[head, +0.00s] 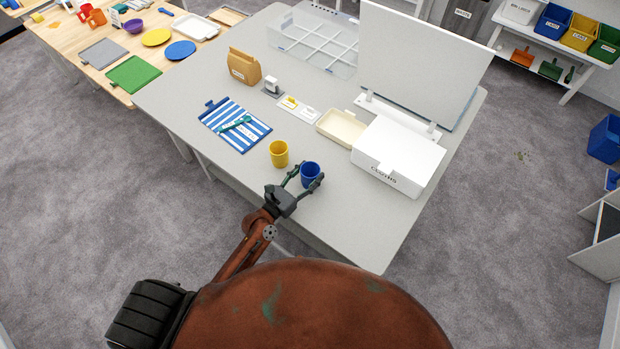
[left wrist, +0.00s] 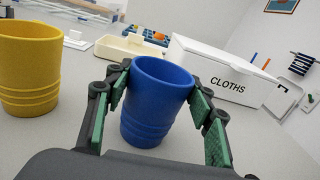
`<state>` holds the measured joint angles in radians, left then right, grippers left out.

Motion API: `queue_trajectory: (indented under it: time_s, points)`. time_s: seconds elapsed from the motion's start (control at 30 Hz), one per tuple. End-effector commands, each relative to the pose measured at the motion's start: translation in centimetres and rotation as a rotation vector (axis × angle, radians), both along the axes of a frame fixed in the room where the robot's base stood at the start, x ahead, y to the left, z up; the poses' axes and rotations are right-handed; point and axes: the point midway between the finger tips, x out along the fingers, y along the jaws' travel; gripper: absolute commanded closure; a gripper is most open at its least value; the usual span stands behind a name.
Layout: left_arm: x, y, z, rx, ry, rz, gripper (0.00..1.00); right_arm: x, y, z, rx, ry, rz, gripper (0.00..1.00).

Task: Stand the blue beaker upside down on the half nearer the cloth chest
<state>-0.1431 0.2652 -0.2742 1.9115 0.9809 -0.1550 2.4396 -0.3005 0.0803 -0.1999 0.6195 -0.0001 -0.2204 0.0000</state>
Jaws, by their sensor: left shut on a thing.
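The blue beaker (head: 311,175) stands upright, mouth up, at the front edge area of the grey table; it also shows in the left wrist view (left wrist: 157,105). My left gripper (head: 308,182) is shut on it, one finger at each side. The white cloth chest (head: 399,150), labelled CLOTHS, is closed and stands to the right of the beaker; it also shows in the left wrist view (left wrist: 228,72). A small white card-like mat in two parts (head: 298,109) lies flat farther back, with yellow marks on it. My right gripper is not in view.
A yellow cup (head: 279,153) stands close to the left of the beaker. A cream tray (head: 341,128) lies beside the chest. The table's front right is clear.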

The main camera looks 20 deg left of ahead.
Motion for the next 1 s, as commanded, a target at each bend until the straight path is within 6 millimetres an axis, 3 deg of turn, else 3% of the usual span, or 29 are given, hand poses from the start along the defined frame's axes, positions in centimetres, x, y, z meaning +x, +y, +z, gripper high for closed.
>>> queue_trajectory:
  time_s: [0.27,0.4,0.67,0.8,1.0]
  points:
    - [0.0,0.0,1.1,-0.003,-0.001,0.002,0.82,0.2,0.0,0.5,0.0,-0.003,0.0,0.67]
    - [0.0,0.0,3.6,-0.007,-0.003,0.003,0.82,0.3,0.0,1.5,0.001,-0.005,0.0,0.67]
    - [-0.8,4.9,9.3,0.003,-0.004,0.002,0.82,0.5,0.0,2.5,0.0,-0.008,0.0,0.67]
    - [-1.5,8.4,10.4,0.005,0.0,0.001,0.82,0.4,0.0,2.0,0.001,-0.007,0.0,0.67]
    - [-2.1,11.9,12.1,0.003,0.0,0.0,0.82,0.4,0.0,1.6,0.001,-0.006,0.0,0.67]
